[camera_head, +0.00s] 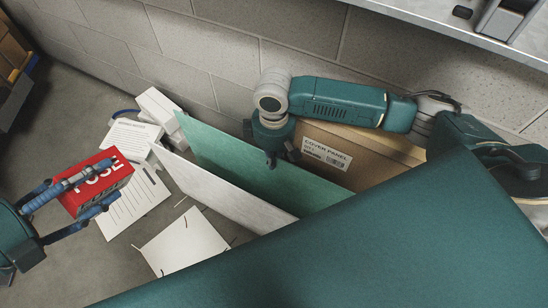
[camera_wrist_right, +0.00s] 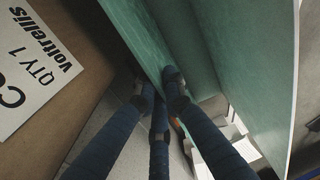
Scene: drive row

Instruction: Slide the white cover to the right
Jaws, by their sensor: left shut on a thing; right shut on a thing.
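A white panel (camera_head: 222,183) stands on edge in the head view, leaning in front of a green panel (camera_head: 250,178). The green panel also shows in the right wrist view (camera_wrist_right: 206,60). My right gripper (camera_head: 274,158) comes down from above behind the white panel. Its fingers (camera_wrist_right: 159,88) appear closed on the green panel's edge; the exact contact is partly hidden. My left gripper (camera_head: 110,184) is shut on a red box (camera_head: 73,204) with white lettering, at the left and apart from the panels. The lower right of both panels is hidden by my own body.
A cardboard box labelled COVER PANEL (camera_head: 372,154) stands behind the green panel against the block wall (camera_head: 220,52). A grey shelf (camera_head: 470,28) juts out at upper right.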

